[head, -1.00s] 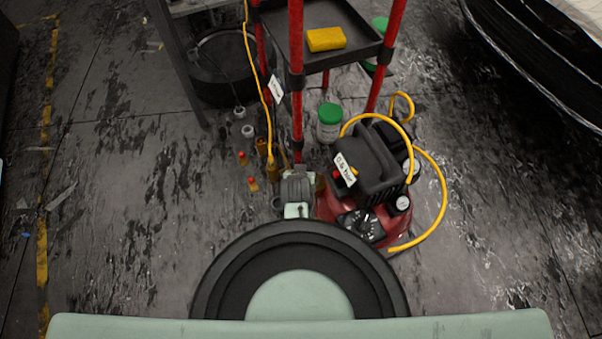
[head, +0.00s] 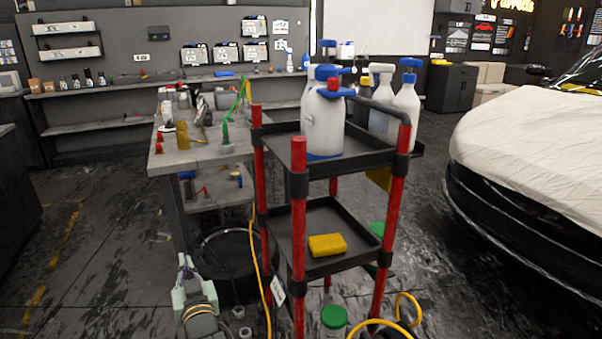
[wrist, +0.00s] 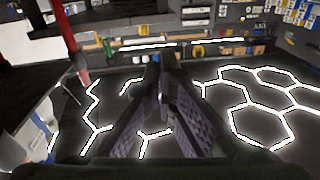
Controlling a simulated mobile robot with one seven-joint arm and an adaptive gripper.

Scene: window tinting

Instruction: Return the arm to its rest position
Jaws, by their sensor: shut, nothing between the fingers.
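My gripper (wrist: 162,88) shows in the wrist view, its two dark fingers together and empty. In the head view, a pale green and grey part of my arm (head: 196,308) stands at the lower left, left of the red-posted cart. No object is held.
The black cart with red posts (head: 299,215) stands close in front, with a white sprayer (head: 323,125) on top and a yellow sponge (head: 327,245) below. A cluttered workbench (head: 205,153) is behind left. A covered car (head: 535,140) is at right.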

